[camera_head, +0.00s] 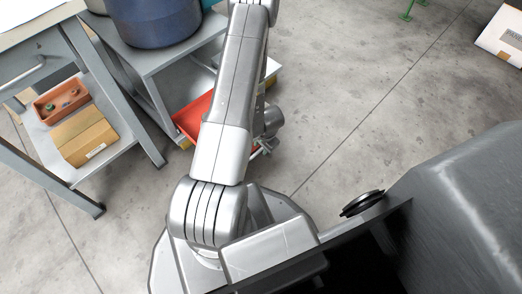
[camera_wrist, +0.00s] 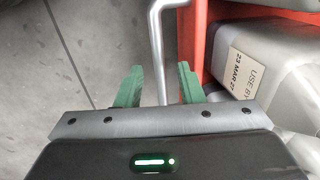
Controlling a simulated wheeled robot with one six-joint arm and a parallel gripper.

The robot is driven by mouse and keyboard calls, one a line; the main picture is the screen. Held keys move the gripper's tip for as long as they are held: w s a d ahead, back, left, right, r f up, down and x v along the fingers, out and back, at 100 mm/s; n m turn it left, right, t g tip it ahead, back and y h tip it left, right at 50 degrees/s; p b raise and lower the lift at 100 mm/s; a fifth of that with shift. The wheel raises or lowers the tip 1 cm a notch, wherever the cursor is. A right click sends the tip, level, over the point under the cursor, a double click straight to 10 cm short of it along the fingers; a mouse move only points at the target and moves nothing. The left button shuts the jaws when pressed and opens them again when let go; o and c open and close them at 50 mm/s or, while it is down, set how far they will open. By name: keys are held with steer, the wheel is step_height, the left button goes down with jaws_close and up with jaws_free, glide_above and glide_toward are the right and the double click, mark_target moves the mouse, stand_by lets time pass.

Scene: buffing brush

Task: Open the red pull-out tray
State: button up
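The red tray (camera_head: 190,118) shows low in the grey cabinet in the head view, partly covered by my arm. In the wrist view its red edge (camera_wrist: 193,42) runs up the picture. A metal bar handle (camera_wrist: 155,35) bends in front of that edge and runs down between my fingers. My gripper (camera_wrist: 159,82) has green fingers, open, one on each side of the bar. I see a gap on both sides, so it is not clamped. In the head view the fingers cannot be made out. How far out the tray stands is hard to tell.
A grey container (camera_wrist: 275,75) with a "USE BY" label lies inside the red edge. A blue pot (camera_head: 155,22) stands on the grey cabinet (camera_head: 150,60). A table at left holds a terracotta box (camera_head: 60,101) and a cardboard box (camera_head: 84,137).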

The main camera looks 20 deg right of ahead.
steer(key=shift+w+f, duration=0.1)
steer(key=shift+f, duration=0.55)
jaws_close()
steer(key=shift+r, duration=0.1)
steer(key=w+p, duration=0.1)
steer(key=w+a+p, duration=0.1)
steer(key=w+p, duration=0.1)
steer(key=shift+w+a, duration=0.1)
steer(key=shift+a, duration=0.1)
